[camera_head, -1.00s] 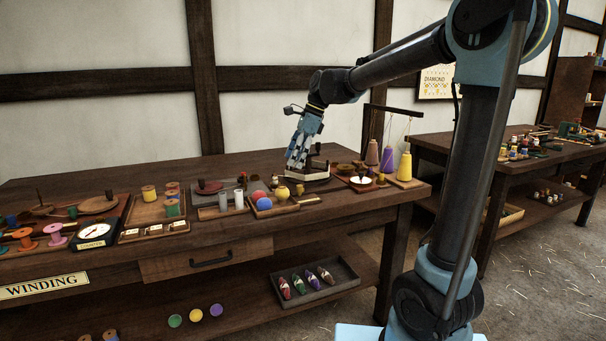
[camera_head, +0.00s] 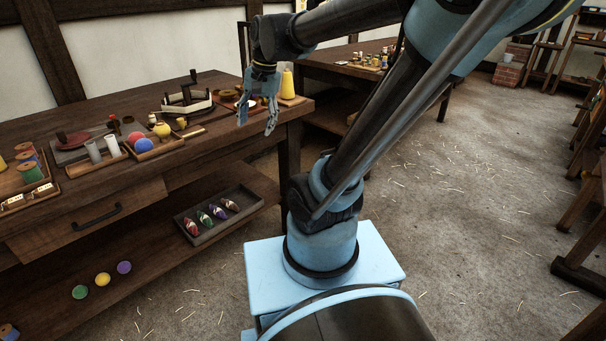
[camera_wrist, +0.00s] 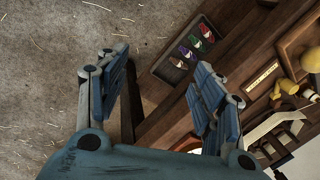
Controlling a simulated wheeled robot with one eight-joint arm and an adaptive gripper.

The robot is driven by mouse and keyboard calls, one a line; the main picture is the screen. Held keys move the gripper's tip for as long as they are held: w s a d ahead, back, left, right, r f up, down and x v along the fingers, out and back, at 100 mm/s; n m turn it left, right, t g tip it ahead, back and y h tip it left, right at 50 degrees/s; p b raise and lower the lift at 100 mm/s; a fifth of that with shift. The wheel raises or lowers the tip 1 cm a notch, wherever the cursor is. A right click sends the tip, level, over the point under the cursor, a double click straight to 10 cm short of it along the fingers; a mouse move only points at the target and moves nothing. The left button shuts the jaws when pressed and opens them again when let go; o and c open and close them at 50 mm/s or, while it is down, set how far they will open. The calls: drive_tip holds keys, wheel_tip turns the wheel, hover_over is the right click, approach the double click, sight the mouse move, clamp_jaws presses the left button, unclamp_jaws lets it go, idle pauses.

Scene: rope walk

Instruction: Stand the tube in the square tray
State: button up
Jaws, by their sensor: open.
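Two pale tubes, the left one (camera_head: 94,152) and the right one (camera_head: 113,146), stand upright on a long wooden holder (camera_head: 85,167) on the bench. I cannot tell which tube is meant. A wooden tray (camera_head: 168,150) beside them holds a red and a blue ball. Another squarish wooden tray (camera_head: 12,188) with spools is cut by the left edge of the head view; I cannot tell which is the square tray. My gripper (camera_head: 256,126) is open and empty, hanging by the bench's right front corner, well right of the tubes. Its spread fingers show in the wrist view (camera_wrist: 160,68).
A dark tray (camera_head: 222,215) with several coloured bobbins sits on the lower shelf and shows in the wrist view (camera_wrist: 187,48). A winder (camera_head: 187,100) stands behind the balls. A yellow cone (camera_head: 287,83) stands near my gripper. The floor at right is open.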

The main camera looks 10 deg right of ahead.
drive_tip(key=s+d+f+n+h, duration=0.2)
drive_tip(key=s+d+f+n, duration=0.4)
drive_tip(key=s+d+f, duration=0.5)
drive_tip(key=shift+s+f+t, duration=0.4)
drive_tip(key=shift+s+f, duration=0.05)
drive_tip(key=shift+f, duration=0.5)
drive_tip(key=shift+d, duration=0.1)
